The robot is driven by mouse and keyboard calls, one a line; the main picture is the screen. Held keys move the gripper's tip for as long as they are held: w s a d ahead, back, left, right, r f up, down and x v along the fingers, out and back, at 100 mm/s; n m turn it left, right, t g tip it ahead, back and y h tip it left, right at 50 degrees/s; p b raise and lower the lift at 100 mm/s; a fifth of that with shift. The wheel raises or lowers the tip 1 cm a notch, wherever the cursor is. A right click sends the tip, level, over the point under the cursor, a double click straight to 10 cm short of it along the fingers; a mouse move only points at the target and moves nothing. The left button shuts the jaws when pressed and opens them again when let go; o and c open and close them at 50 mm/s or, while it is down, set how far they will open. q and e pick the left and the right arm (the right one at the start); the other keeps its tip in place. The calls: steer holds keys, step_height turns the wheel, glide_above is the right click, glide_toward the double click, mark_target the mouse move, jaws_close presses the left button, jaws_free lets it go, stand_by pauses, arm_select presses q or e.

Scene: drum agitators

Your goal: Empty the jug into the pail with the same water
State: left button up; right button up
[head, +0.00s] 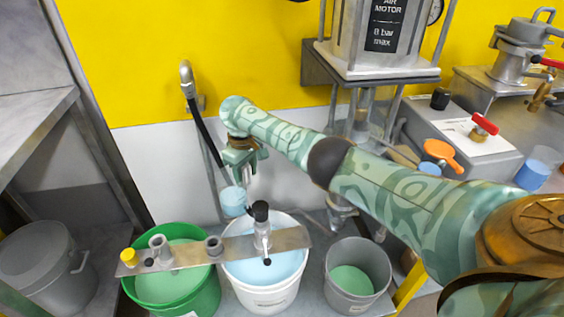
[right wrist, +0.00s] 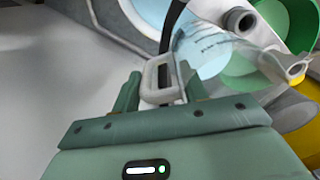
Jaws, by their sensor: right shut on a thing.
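My right gripper (head: 243,158) is shut on the handle (right wrist: 158,80) of a clear jug. The jug (head: 233,201) looks light blue in the head view and hangs near the back left rim of the white pail. In the right wrist view the clear jug (right wrist: 215,50) shows dark markings on its wall; its water level cannot be made out. The white pail (head: 262,296) holds light blue water. The green pail (head: 208,297) and the grey pail (head: 347,299) hold pale green water. My left gripper is not in view.
A metal bar (head: 190,256) with fittings lies across the green and white pails. A black hose (head: 206,132) hangs behind them. A grey lidded bin (head: 45,265) stands at left. A blue-filled vessel (head: 537,170) and an orange-handled item (head: 441,152) are at right.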

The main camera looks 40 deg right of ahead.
steer(key=s+d+f+n, duration=0.3)
steer(key=d+f+n, duration=0.4)
steer(key=n, duration=0.1)
steer(key=shift+s+d, duration=0.15)
steer(key=shift+d, duration=0.05)
steer(key=shift+r, duration=0.1)
